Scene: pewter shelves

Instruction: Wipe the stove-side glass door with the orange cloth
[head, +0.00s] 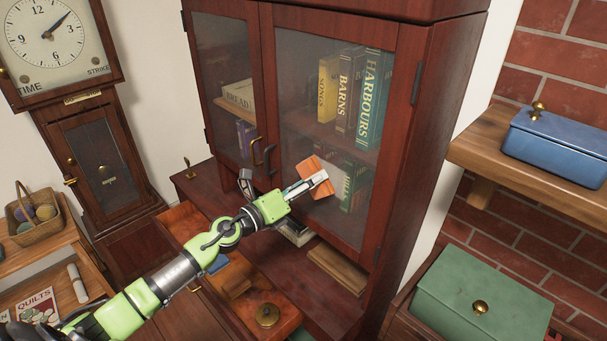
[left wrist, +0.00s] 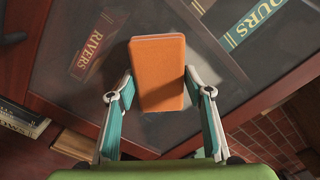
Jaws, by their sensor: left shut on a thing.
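The orange cloth (head: 325,166) is a block-like pad at the right glass door (head: 300,100) of the dark red wooden cabinet. My left gripper (head: 318,181) is shut on the cloth and holds it at the lower middle of that door. In the left wrist view the cloth (left wrist: 158,72) stands between the two fingertips (left wrist: 160,88), in front of hazy glass (left wrist: 75,85). I cannot tell whether the cloth touches the glass. Both cabinet doors look shut. The stove does not show. My right gripper is not in view.
Books (head: 371,100) stand behind the glass. An open drawer (head: 292,318) with small items juts out below my left arm. A wooden shelf with a blue box (head: 556,145) and a green box (head: 482,300) are at right. A clock (head: 60,40) stands at left.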

